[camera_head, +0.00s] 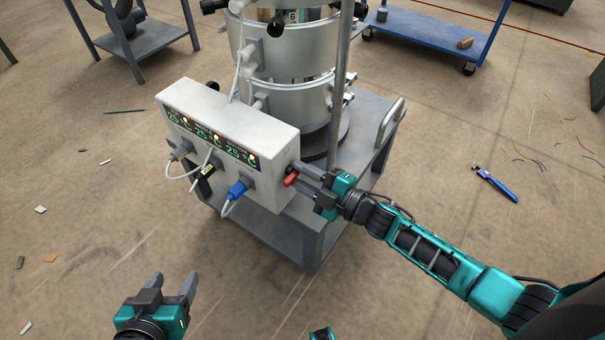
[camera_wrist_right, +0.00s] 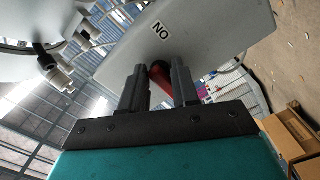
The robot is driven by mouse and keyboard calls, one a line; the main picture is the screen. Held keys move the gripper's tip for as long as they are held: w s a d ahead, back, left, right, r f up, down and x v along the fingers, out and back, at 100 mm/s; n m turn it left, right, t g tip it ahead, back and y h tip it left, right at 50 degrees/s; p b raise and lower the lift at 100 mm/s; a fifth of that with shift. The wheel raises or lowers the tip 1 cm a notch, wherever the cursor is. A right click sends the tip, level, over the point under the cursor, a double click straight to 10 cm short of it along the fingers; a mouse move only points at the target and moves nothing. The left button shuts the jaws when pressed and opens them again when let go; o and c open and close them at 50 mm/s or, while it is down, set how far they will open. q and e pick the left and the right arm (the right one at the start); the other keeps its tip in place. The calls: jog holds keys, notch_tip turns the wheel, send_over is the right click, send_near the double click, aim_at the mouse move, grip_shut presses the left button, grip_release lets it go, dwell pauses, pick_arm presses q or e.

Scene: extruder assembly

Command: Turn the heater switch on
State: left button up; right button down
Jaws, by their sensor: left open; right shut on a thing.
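The heater control box (camera_head: 225,115) is a pale grey case with several lit displays reading 25, on a grey cart. The heater switch (camera_head: 291,178) is a red lever on the box's right side. My right gripper (camera_head: 299,179) is at that side, shut on the red lever. In the right wrist view, the red lever (camera_wrist_right: 160,80) shows between the fingers (camera_wrist_right: 159,84), near an upside-down "ON" label (camera_wrist_right: 160,30) on the box face. The lever's base is partly hidden. My left gripper (camera_head: 173,284) is open and empty above the floor at the lower left.
A metal extruder barrel (camera_head: 302,105) stands behind the box, beside an upright pole (camera_head: 340,80). Grey, black and blue plugs (camera_head: 238,189) with cables stick out of the box front. A blue-handled tool (camera_head: 497,184) lies on the floor at right. The floor around the cart is mostly clear.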

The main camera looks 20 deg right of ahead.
jog(key=shift+s+a+r, duration=0.15)
jog(key=shift+a, duration=0.2)
jog(key=c, duration=1.1)
grip_release()
jog(key=shift+o, duration=0.6)
pick_arm(q)
jog(key=shift+s+a+f, duration=0.1)
jog(key=shift+s+a, duration=0.05)
jog(key=shift+s, duration=0.05)
pick_arm(e)
jog(key=shift+d, duration=0.15)
pick_arm(q)
jog(key=shift+s+r+p, duration=0.1)
jog(key=shift+r+p, duration=0.15)
jog(key=shift+p, duration=0.35)
pick_arm(e)
jog(key=v, duration=1.2)
jog(key=shift+s+d, duration=0.3)
pick_arm(q)
jog(key=shift+a+r, duration=0.15)
